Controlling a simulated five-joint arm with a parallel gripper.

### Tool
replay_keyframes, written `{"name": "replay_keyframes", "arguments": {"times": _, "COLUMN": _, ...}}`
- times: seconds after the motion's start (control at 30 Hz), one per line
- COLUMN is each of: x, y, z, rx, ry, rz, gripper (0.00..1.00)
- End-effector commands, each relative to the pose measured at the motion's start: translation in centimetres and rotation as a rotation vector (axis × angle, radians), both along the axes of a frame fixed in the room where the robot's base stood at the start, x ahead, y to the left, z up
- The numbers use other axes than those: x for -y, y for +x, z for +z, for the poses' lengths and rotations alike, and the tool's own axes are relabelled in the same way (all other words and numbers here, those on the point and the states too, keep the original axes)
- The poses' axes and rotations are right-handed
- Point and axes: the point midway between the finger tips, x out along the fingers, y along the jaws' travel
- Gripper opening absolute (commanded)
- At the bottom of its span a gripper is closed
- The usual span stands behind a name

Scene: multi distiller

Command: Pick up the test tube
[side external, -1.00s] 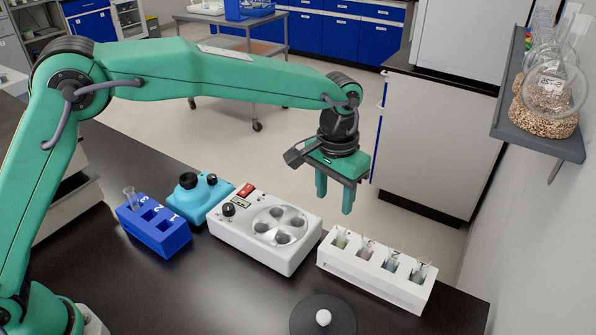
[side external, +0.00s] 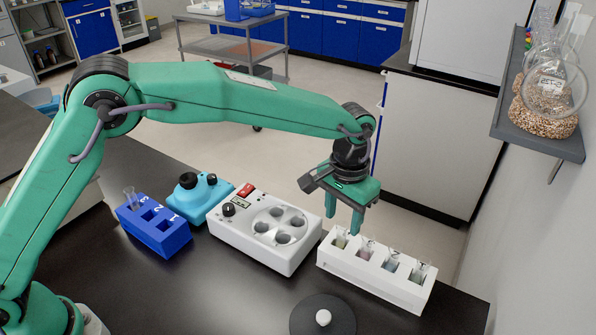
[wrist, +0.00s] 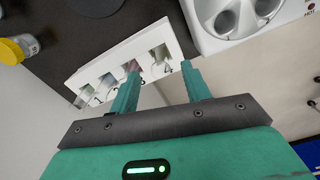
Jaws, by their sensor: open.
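A white rack (side external: 374,278) stands at the right end of the black bench and holds several test tubes in numbered slots. The leftmost tube (side external: 340,240) has yellowish contents, and the tube beside it (side external: 366,250) looks pinkish. Another test tube (side external: 129,197) stands in the blue rack (side external: 163,240) on the left. My gripper (side external: 343,222) is open and empty, pointing down above the left end of the white rack. In the wrist view, my gripper (wrist: 160,82) has its fingers apart, with the white rack (wrist: 112,57) just beyond the fingertips.
A white device (side external: 263,242) with round wells stands left of the white rack. A blue device (side external: 198,196) sits behind the blue rack. A dark round plate (side external: 323,316) with a white knob lies in front. A shelf with glassware (side external: 545,85) hangs at right.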

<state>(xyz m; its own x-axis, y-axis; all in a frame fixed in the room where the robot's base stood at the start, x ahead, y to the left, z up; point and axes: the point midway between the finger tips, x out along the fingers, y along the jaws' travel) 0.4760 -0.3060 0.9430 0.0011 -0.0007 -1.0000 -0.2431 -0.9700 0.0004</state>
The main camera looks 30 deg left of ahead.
Motion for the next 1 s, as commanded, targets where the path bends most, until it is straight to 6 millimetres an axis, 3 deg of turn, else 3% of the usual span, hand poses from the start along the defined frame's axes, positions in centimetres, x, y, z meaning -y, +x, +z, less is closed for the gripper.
{"name": "replay_keyframes", "arguments": {"times": 0.53, "x": 0.0, "y": 0.2, "z": -4.8, "rx": -0.002, "ry": 0.001, "rz": 0.000, "gripper": 0.47}}
{"name": "replay_keyframes", "arguments": {"times": 1.0, "x": 0.0, "y": 0.2, "z": -5.2, "rx": 0.000, "ry": 0.000, "rz": 0.000, "gripper": 0.47}}
